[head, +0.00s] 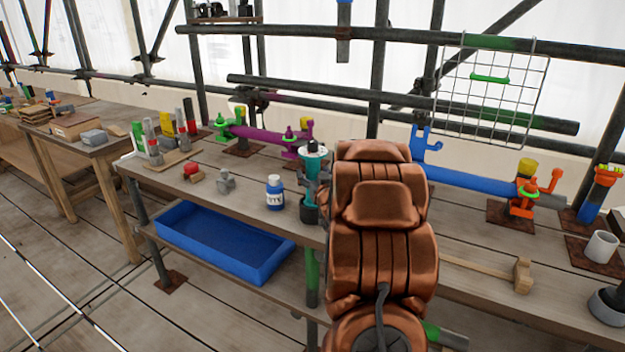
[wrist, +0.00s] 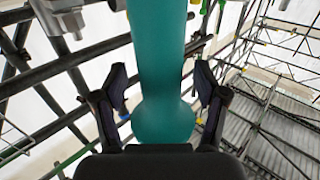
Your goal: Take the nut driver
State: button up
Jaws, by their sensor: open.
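A teal handle, which looks like the nut driver (head: 314,168), stands upright at the bench's front edge, just left of my copper-coloured arm in the head view. A black cup-like part is below it. In the wrist view the teal handle (wrist: 163,60) fills the middle and swells into a rounded end low in the picture. My gripper (wrist: 162,88) is open, with one dark finger on each side of the handle and a visible gap at both sides. In the head view my arm hides most of the gripper.
A blue and white bottle (head: 274,193) stands left of the teal handle on the bench. A purple pipe (head: 262,134) and a blue pipe (head: 470,180) lie behind. A mallet (head: 522,275) lies to the right. A blue tray (head: 222,240) sits on the lower shelf.

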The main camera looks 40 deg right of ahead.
jog(key=shift+w+d, duration=0.15)
jog(key=shift+w, duration=0.2)
jog(key=shift+c, duration=0.2)
grip_shut()
dwell(0.4)
